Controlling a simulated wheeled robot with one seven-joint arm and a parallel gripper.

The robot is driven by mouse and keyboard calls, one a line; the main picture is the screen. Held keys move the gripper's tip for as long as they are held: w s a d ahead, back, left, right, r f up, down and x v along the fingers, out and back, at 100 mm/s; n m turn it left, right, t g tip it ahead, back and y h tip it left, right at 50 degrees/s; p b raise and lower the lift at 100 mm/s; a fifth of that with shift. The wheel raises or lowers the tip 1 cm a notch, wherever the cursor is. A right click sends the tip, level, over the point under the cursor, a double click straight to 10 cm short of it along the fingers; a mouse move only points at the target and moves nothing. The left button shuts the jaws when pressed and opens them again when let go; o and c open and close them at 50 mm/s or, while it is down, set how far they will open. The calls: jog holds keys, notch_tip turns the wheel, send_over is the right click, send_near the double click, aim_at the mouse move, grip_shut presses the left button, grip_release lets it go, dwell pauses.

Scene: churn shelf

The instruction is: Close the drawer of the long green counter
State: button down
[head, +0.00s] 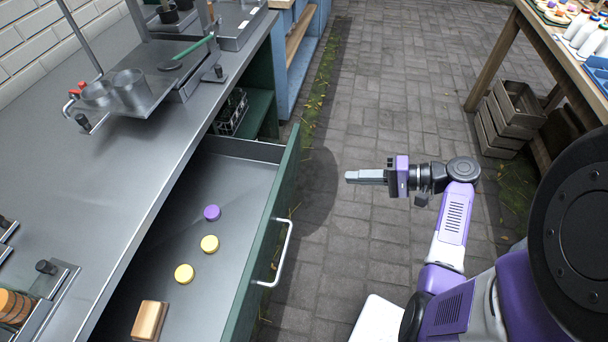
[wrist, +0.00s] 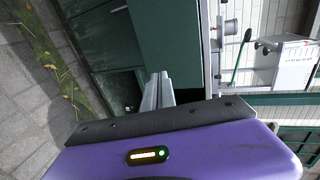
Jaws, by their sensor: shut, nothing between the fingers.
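The drawer (head: 236,178) of the long green counter (head: 140,165) stands pulled out in the head view. Its green front (head: 262,235) carries a silver bar handle (head: 279,254) on the outer face. Inside lie a purple disc (head: 212,212), two yellow discs (head: 209,243) (head: 184,273) and a wooden block (head: 149,320). My gripper (head: 348,177) is shut and empty, in the air to the right of the drawer front and apart from it. Its closed fingers (wrist: 157,92) also show in the wrist view, with dark green panels (wrist: 165,45) beyond.
A blue shelf unit (head: 300,40) is beyond the counter. A wooden table (head: 540,40) with wooden crates (head: 512,115) beneath is at the right. The paved floor (head: 400,90) between is clear.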

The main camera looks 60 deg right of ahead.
send_near(292, 178)
jog(key=x, duration=0.4)
jog(key=shift+w+a+p, duration=0.2)
jog(key=shift+w+p, duration=0.15)
jog(key=shift+p, duration=0.05)
jog(key=shift+x, duration=0.8)
jog(key=shift+w+r, duration=0.1)
jog(key=w+a+b, duration=0.1)
jog(key=w+a, duration=0.2)
jog(key=w, duration=0.5)
jog(key=w+a+b, duration=0.2)
jog(key=w, duration=0.7)
jog(key=w+a+b, duration=0.2)
jog(key=w+a, duration=0.1)
jog(key=w, duration=0.5)
jog(key=shift+w+a, duration=0.3)
jog(key=shift+w+a+r, duration=0.15)
jog(key=shift+w, duration=0.35)
jog(key=shift+w+a, duration=0.1)
